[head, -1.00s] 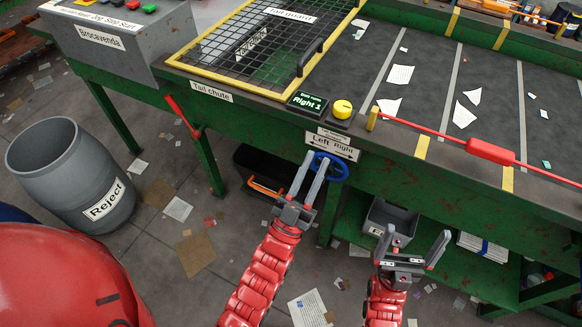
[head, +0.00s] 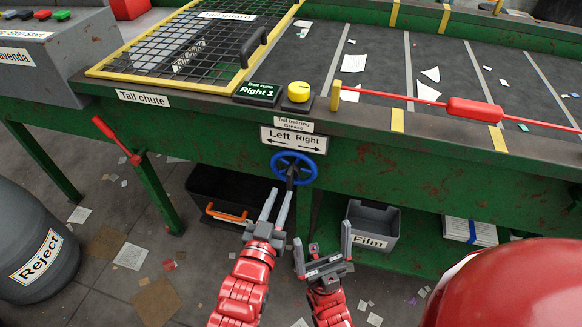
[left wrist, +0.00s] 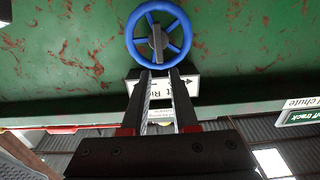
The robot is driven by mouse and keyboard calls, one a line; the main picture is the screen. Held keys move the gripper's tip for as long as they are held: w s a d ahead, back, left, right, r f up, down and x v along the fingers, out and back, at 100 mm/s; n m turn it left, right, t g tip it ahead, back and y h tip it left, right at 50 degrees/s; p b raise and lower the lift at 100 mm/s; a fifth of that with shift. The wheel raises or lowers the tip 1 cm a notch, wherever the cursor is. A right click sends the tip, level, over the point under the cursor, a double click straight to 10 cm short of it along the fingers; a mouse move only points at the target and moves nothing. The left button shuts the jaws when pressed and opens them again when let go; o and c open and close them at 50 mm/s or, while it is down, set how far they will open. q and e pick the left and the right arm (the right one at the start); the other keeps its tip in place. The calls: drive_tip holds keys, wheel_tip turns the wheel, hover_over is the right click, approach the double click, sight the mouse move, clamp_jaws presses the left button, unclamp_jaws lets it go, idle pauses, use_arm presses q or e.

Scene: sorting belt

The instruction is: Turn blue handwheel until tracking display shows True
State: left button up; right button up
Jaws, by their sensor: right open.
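The blue handwheel (head: 294,168) is on the green side of the belt frame, under the Left/Right arrow sign (head: 293,139). It also shows in the left wrist view (left wrist: 158,36), with a grey hub piece across its middle. My left gripper (head: 280,193) is just below and in front of the wheel; its two parallel fingers (left wrist: 160,75) are apart with nothing visible between them. I cannot tell whether its tips touch the hub. The display (head: 257,93) reads "Belt runs Right 1". My right gripper (head: 322,238) is open and empty, lower right of the wheel.
A yellow button (head: 298,92) sits beside the display. A red bar (head: 473,109) runs along the belt edge. A black bin with an orange handle (head: 222,196) and a grey Film bin (head: 372,226) stand below. The Reject barrel (head: 30,250) is at left.

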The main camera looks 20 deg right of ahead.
sight(292, 167)
use_arm(q)
drive_tip(key=x, duration=1.2)
drive_tip(key=shift+s, duration=0.1)
clamp_jaws()
